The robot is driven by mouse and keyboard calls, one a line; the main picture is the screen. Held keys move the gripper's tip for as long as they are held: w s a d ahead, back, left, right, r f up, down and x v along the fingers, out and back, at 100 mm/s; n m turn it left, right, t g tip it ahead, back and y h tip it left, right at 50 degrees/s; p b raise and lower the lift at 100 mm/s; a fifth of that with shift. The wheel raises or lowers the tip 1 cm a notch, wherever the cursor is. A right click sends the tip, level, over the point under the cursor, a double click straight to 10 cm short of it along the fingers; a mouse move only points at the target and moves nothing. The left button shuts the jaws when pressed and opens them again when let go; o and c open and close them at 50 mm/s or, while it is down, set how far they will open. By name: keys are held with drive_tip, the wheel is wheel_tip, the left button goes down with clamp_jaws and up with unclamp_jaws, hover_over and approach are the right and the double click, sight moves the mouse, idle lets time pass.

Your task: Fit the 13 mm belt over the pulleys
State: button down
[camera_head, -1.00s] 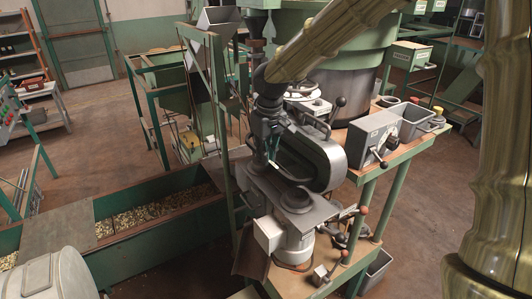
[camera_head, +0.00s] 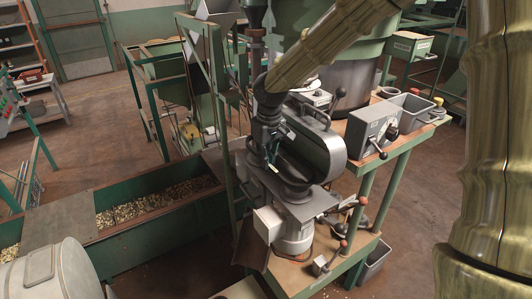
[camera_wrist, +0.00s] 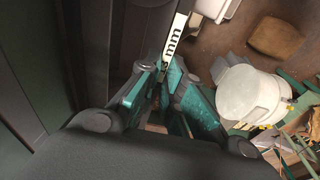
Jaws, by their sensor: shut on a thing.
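My gripper (camera_head: 270,152) is over the machine's flat dark top, left of and close to an upright rounded dark housing (camera_head: 326,152). In the wrist view its teal fingers (camera_wrist: 164,82) are shut on a narrow strip with a white label (camera_wrist: 175,40) reading "mm". I take this to be the belt; any number is hidden by the fingers, and its full loop cannot be made out. A dark round part (camera_head: 292,189), seemingly a pulley, lies just below and right of my gripper. Whether the belt touches it cannot be told. No second pulley shows clearly.
A grey control box (camera_head: 373,130) with a lever stands on the wooden bench, right of the housing. A green post (camera_head: 222,120) rises close to the left of my arm. A green trough (camera_head: 150,235) lies at left.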

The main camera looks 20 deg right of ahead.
drive_tip(key=shift+f+b, duration=1.15)
drive_tip(key=shift+f, duration=1.25)
drive_tip(key=shift+f, duration=0.1)
drive_tip(key=c, duration=1.5)
unclamp_jaws()
drive_tip(key=r, duration=0.4)
drive_tip(key=s+r, duration=0.1)
drive_tip(key=r, duration=0.7)
drive_tip(key=shift+s, duration=0.2)
drive_tip(key=shift+f, duration=0.1)
